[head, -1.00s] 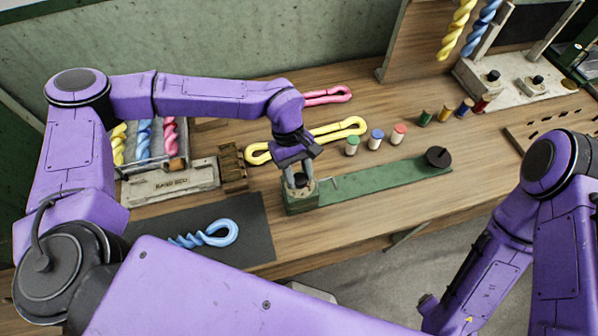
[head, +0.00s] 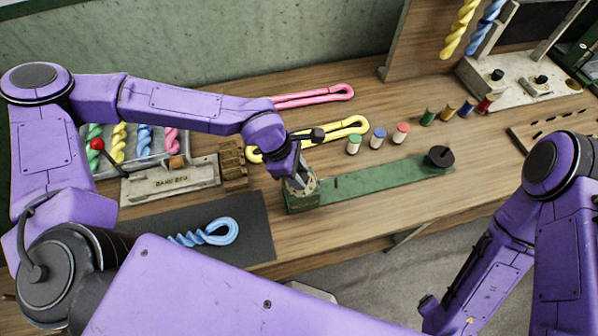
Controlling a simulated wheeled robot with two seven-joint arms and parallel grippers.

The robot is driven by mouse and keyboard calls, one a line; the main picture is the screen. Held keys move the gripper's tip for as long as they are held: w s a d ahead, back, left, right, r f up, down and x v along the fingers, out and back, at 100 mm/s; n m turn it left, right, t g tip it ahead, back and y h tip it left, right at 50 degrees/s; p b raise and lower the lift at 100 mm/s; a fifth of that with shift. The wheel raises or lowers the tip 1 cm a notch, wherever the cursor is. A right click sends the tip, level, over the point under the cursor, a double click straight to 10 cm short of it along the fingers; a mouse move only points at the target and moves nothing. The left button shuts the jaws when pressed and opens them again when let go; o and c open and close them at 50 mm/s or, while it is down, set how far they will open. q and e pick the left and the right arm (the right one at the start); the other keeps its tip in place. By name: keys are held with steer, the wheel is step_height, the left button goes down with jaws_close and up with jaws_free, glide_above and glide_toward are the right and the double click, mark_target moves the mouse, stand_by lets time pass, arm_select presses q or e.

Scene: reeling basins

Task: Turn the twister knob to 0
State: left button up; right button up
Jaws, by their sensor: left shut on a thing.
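The twister is a long green base (head: 375,178) on the wooden bench, with a black round piece (head: 439,156) at its right end. A pale dial plate (head: 311,189) sits on its left end block. My left gripper (head: 299,184) reaches down onto this dial, shut on the knob, with the wrist tilted. The gripper hides the knob and most of the dial, so its pointer and the numbers cannot be read. My right arm hangs at the right; its gripper is not visible.
A yellow skein (head: 340,131) and a pink skein (head: 318,96) lie behind the twister. Several small spools, including a green-topped one (head: 353,144), stand close behind it. A blue twisted skein (head: 215,232) lies on a dark mat (head: 255,238) at the left.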

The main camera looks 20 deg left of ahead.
arm_select(q)
steer(key=n, duration=0.2)
steer(key=n+t+b, duration=0.1)
steer(key=shift+f+n+t+y+b, duration=0.1)
steer(key=shift+n+t+y+b, duration=0.2)
steer(key=shift+n, duration=0.1)
steer(key=n+b, duration=0.1)
steer(key=n, duration=0.1)
steer(key=n+t+y+b, duration=0.1)
steer(key=n, duration=0.1)
steer(key=shift+s+d+n, duration=0.15)
steer(key=shift+n, duration=0.15)
steer(key=shift+n+t+y+b, duration=0.45)
steer(key=shift+n+b, duration=0.35)
steer(key=shift+n, duration=0.4)
steer(key=shift+s+d+n+y+b, duration=0.1)
steer(key=shift+n+y+b, duration=0.45)
steer(key=shift+n, duration=0.85)
steer(key=o, duration=1)
steer(key=shift+o, duration=0.2)
